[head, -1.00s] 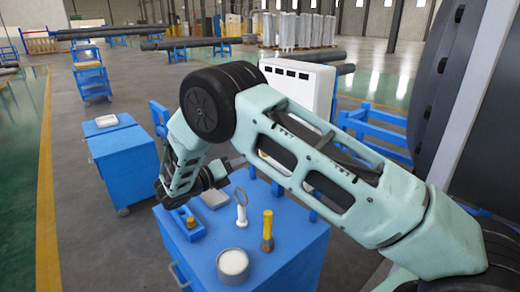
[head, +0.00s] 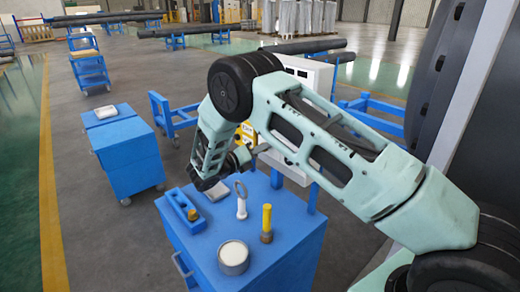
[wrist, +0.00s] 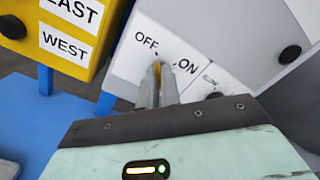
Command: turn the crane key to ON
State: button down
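A white control box (head: 304,78) stands behind the blue cart in the head view. In the wrist view its white panel (wrist: 125,63) carries the labels OFF and ON. My gripper (wrist: 160,75) has its two fingers close together, tips at the panel between these labels. A small yellow piece shows in the narrow gap between the tips; it may be the crane key, which is otherwise hidden by the fingers. I cannot tell whether the fingers touch it. In the head view the gripper end is mostly hidden by my arm.
A yellow box labelled EAST and WEST (wrist: 70,30) hangs left of the panel. A black knob (wrist: 291,54) is at the right. The blue cart (head: 285,250) below holds a white-topped can (head: 233,258), a yellow-handled tool (head: 267,222) and a ring-ended tool (head: 241,200).

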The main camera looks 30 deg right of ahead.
jog(key=shift+m+b, duration=0.3)
jog(key=shift+b, duration=0.1)
jog(key=shift+m+b, duration=7.05)
jog(key=shift+m, duration=1.55)
jog(key=c, duration=1.6)
grip_release()
jog(key=s+a+b, duration=0.3)
jog(key=a, duration=1.4)
jog(key=shift+s, duration=0.2)
